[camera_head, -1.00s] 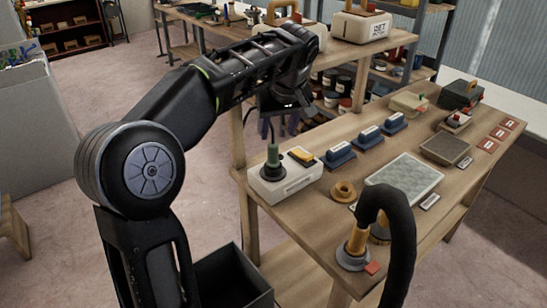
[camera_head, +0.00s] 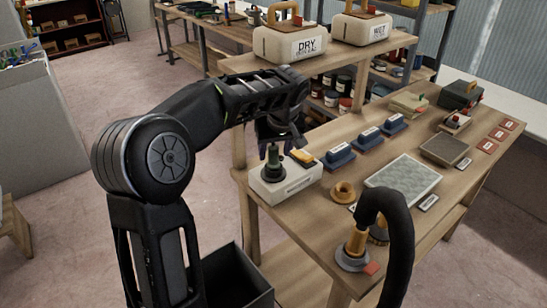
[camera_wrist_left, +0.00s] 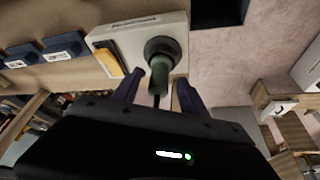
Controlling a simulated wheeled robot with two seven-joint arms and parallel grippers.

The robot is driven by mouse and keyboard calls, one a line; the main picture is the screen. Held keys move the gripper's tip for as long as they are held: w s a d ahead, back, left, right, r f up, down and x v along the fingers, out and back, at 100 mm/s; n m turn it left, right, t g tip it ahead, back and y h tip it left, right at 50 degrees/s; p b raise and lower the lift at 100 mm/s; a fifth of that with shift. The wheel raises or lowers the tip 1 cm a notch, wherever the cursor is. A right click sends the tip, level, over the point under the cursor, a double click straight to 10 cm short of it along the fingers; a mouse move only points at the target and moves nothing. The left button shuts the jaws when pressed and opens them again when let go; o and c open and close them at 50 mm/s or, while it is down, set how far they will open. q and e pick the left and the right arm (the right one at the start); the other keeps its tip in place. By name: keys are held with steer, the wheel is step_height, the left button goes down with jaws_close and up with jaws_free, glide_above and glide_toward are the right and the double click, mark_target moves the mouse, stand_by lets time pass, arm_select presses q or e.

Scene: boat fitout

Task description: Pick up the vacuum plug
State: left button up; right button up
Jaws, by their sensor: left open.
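The vacuum plug (camera_head: 273,160) is a dark green plug standing upright in a round dark socket on a white box (camera_head: 289,187) at the left end of the workbench. In the left wrist view the plug (camera_wrist_left: 160,72) shows from above, with a dark cable at its near end. My left gripper (camera_head: 274,146) is open just above the plug. In the left wrist view its two fingers (camera_wrist_left: 159,92) lie on either side of the plug's near end, with gaps showing. I cannot tell whether they touch it. My right gripper is in neither view.
A yellow switch (camera_head: 302,157) sits beside the plug on the white box. Blue-based blocks (camera_head: 340,157) stand to the right. A black hose (camera_head: 401,235) arches over the bench's front. A box marked DRY (camera_head: 288,45) stands on the shelf behind my arm.

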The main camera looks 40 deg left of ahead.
arm_select(q)
steer(key=shift+x, duration=1.1)
steer(key=shift+c, duration=0.4)
jaws_close()
